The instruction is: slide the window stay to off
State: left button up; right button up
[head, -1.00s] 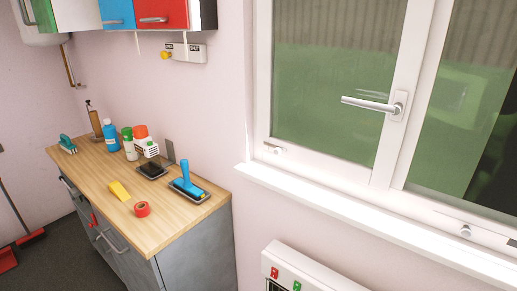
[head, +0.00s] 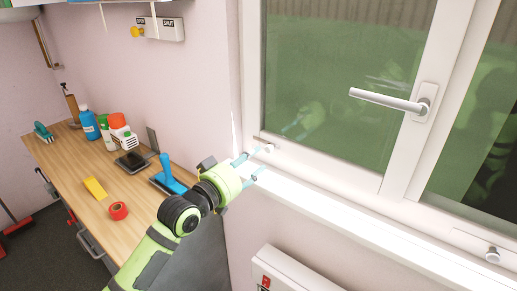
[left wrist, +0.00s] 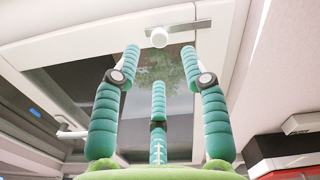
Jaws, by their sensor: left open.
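A small window stay with a white round knob (head: 268,149) sits on a plate at the lower left of the white window frame. The same knob (left wrist: 159,37) shows at the top of the left wrist view, in front of its plate. My left gripper (head: 250,166) is open and empty just below and left of the knob, above the sill. In the left wrist view its teal fingers (left wrist: 160,56) are spread, with the knob beyond the tips and between their lines. I see no contact. My right gripper is not in view.
A second round knob (head: 492,254) is on the lower frame at right. The window handle (head: 388,100) juts out above. The white sill (head: 340,215) runs below the stay. A wooden counter (head: 75,165) with bottles and tools is at left; a white box (head: 300,270) is below.

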aim_at(267, 149)
pick_arm(q)
jog(key=shift+p+x, duration=0.55)
jog(key=shift+x, duration=2.15)
grip_shut()
